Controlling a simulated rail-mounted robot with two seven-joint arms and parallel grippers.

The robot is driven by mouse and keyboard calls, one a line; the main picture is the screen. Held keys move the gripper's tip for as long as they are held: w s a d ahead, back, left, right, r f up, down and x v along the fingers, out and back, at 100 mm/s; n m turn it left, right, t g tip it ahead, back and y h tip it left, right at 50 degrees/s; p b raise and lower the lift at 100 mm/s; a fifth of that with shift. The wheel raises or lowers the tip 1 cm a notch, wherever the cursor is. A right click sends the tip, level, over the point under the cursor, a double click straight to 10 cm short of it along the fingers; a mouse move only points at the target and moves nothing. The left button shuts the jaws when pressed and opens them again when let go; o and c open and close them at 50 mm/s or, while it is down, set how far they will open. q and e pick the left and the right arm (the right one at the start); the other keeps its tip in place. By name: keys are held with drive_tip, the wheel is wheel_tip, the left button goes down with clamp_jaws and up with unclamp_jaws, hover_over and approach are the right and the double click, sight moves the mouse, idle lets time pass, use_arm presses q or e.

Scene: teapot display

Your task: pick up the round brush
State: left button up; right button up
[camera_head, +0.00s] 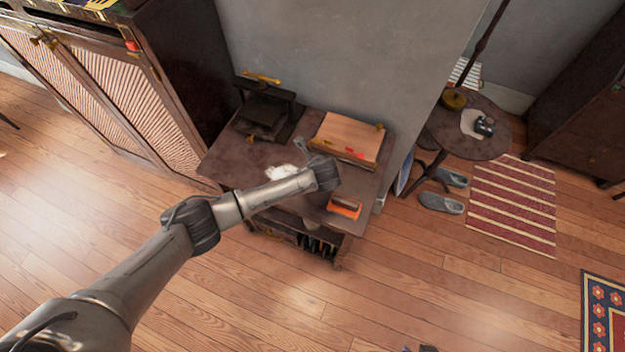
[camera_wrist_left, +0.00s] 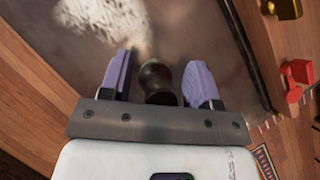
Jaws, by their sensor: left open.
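In the left wrist view, a dark, rounded, turned piece (camera_wrist_left: 157,82), which looks like the handle of the round brush, lies between the two purple fingers of my left gripper (camera_wrist_left: 157,64). The fingers are open, one on each side of it, with a gap to each finger. My right gripper is not in view.
On the table are a white patch (camera_head: 284,172), a dark press-like device (camera_head: 266,112), a wooden board (camera_head: 348,137) and an orange-sided block (camera_head: 345,207). A grey wall stands behind. A round side table (camera_head: 490,148) is to the right.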

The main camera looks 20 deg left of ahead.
use_arm(q)
drive_tip(key=c, duration=1)
